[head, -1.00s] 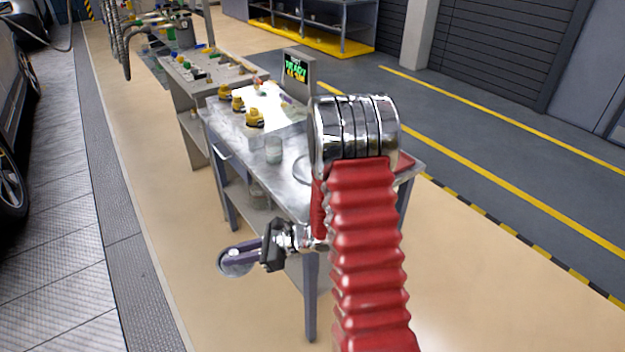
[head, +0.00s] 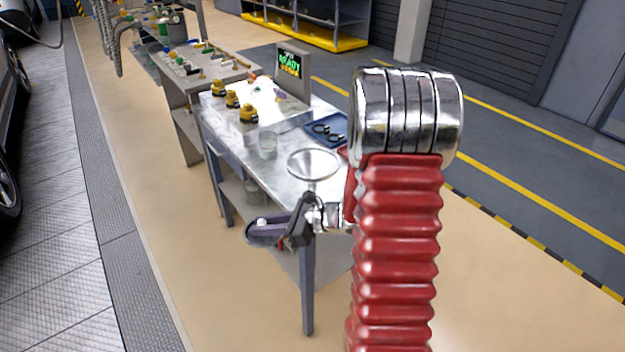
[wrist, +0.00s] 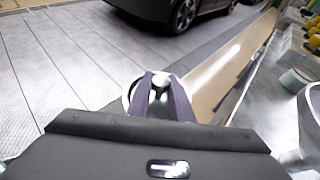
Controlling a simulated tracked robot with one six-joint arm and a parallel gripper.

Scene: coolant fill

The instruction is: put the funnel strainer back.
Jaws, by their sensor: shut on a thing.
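My gripper (head: 266,228) is shut on the funnel strainer, a small round piece with a pale knob between the fingertips. In the wrist view the strainer's knob (wrist: 161,80) shows between the dark fingers, and part of its round rim shows behind them. My gripper and the strainer are over the floor, in front of the bench and apart from it. A wide round metal funnel (head: 313,163) is at the near end of the bench, right of and above my gripper in the head view. A round rim, likely the funnel's, is cut by the wrist view's right edge (wrist: 312,105).
The metal bench (head: 235,130) bears a clear jar (head: 268,146), several yellow-capped items (head: 232,99), a blue tray with dark rings (head: 318,120) and a screen (head: 291,65). A car (wrist: 165,12) stands beyond open floor to the left.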

